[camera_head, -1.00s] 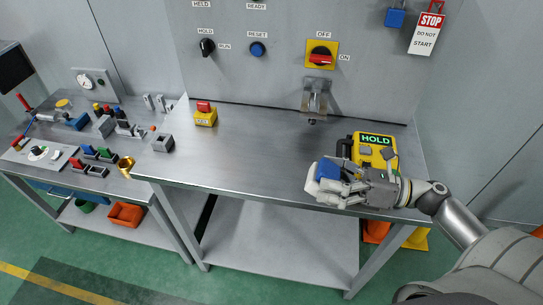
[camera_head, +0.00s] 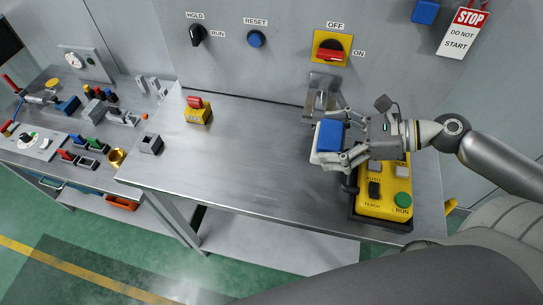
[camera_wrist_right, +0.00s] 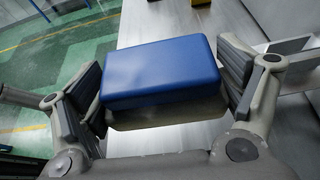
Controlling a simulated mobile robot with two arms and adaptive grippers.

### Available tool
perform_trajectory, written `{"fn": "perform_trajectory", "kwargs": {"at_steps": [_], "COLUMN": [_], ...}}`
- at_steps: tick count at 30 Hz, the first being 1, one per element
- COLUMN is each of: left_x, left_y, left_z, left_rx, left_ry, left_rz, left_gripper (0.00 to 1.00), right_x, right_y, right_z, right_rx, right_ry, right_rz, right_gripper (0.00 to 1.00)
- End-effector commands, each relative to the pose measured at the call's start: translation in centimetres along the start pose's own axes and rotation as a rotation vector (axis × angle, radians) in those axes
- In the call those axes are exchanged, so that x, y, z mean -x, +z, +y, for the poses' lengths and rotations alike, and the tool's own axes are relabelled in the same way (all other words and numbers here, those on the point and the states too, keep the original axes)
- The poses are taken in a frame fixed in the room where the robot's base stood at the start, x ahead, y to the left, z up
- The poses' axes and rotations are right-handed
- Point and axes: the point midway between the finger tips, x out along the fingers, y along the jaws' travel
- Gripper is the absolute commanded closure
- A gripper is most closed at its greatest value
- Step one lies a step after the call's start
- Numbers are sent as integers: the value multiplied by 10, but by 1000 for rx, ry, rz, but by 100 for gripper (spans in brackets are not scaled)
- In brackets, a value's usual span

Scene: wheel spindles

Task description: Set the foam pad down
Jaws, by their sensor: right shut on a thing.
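The foam pad (camera_head: 330,137) has a blue top and a pale lower layer. My right gripper (camera_head: 335,144) is shut on it, with a finger on each side. In the head view the pad is over the right part of the metal bench (camera_head: 255,180). Whether its underside touches the bench cannot be told. In the right wrist view the pad (camera_wrist_right: 162,75) sits between the two fingers of the right gripper (camera_wrist_right: 165,95), blue face toward the camera. My left gripper is not in view.
A yellow control box (camera_head: 385,197) with a green RUN button stands under my right forearm. A metal bracket (camera_head: 321,93) is on the back panel behind the pad. A yellow box with a red top (camera_head: 197,112) stands at left. The bench's middle is clear.

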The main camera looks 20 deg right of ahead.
Motion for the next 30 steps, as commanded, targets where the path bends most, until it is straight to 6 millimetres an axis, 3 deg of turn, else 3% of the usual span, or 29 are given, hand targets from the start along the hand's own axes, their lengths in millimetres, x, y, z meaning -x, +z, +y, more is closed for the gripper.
{"fn": "perform_trajectory", "kwargs": {"at_steps": [9,12,24,30], "left_x": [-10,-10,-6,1], "left_y": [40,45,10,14], "left_z": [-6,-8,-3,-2], "left_rx": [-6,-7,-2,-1], "left_ry": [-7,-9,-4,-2], "left_rz": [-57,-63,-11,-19], "left_gripper": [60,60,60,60], "right_x": [-43,-52,-93,-132], "right_y": [-2,0,1,-21], "right_z": [2,2,4,6], "right_rx": [7,4,3,-3], "right_ry": [3,0,0,-1], "right_rz": [0,-3,-5,-6], "right_gripper": [32,32,32,32]}}
